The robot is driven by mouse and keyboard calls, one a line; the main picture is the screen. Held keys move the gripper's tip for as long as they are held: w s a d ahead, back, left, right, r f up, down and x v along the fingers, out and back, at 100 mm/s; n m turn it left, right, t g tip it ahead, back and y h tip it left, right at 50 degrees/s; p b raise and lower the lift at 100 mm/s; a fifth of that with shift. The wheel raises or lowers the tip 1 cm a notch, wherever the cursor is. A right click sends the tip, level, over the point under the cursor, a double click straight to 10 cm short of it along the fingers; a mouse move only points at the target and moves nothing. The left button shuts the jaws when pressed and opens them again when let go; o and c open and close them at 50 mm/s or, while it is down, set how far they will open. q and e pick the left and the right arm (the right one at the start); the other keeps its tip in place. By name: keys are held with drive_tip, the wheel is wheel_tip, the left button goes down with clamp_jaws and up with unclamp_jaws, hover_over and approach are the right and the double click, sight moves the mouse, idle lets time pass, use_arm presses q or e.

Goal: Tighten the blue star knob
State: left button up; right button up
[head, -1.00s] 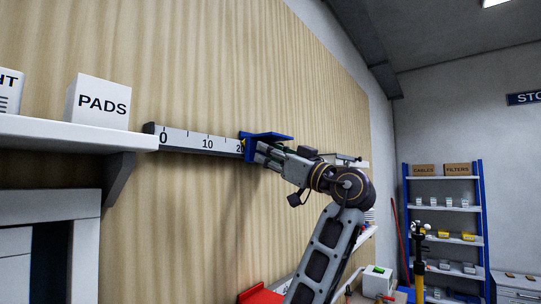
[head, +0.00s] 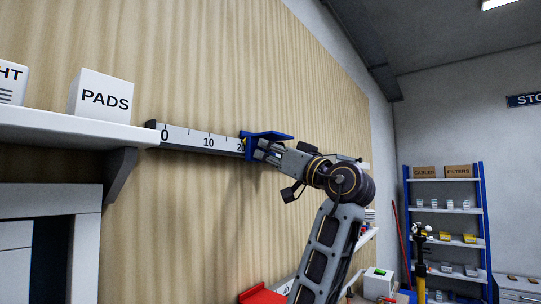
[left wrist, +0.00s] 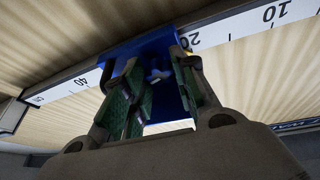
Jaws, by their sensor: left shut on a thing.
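A long white scale rail (head: 190,137) marked 0, 10 and 20 is fixed to the wooden wall panel. A blue carriage (head: 268,135) sits on it by the 20 mark and also shows in the left wrist view (left wrist: 150,47). The small blue star knob (left wrist: 158,73) is on the carriage, between my left gripper's green-padded fingers (left wrist: 156,66). My left gripper (head: 260,150) is shut on the knob at the carriage's underside. In the head view the knob is hidden by the gripper. My right gripper is out of view.
A shelf (head: 75,128) with a white PADS box (head: 101,97) is at left, near the rail's 0 end. A red object (head: 262,295) lies below the arm. A blue-framed rack (head: 444,225) and a yellow stand (head: 421,270) are at far right.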

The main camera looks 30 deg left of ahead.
use_arm(q)
drive_tip(key=o, duration=1.1)
drive_tip(key=shift+c, duration=0.2)
drive_tip(key=v, duration=1.2)
